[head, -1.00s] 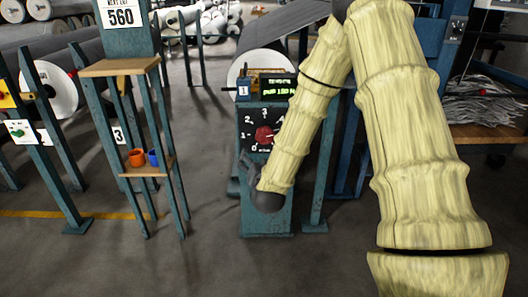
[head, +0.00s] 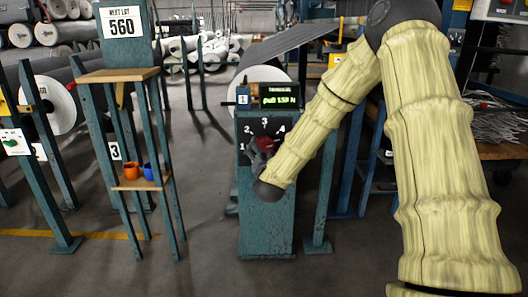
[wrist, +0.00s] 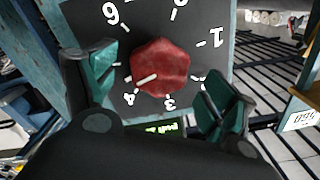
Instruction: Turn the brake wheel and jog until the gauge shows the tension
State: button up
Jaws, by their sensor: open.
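The brake wheel (wrist: 160,67) is a red, faceted knob on a dark dial panel with white numbers. In the wrist view the dial is upside down, and the knob's white mark points close to the 4. The wheel also shows in the head view (head: 266,144), partly covered by my gripper (head: 257,152). In the wrist view my gripper (wrist: 160,80) is open, with one green-padded finger on each side of the wheel and gaps between. The gauge (head: 280,97) above the dial has green text that looks like "pull 153 N"; its digits are small and uncertain.
A sign (head: 122,22) reads "NEXT LOT 560" above a wooden shelf stand (head: 118,76) at left. Grey rolls and teal posts fill the back. The floor before the dial post (head: 267,225) is clear.

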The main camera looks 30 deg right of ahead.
aim_at(264, 148)
jog(key=shift+b+x, duration=0.6)
jog(key=shift+x, duration=1.45)
jog(key=c, duration=1)
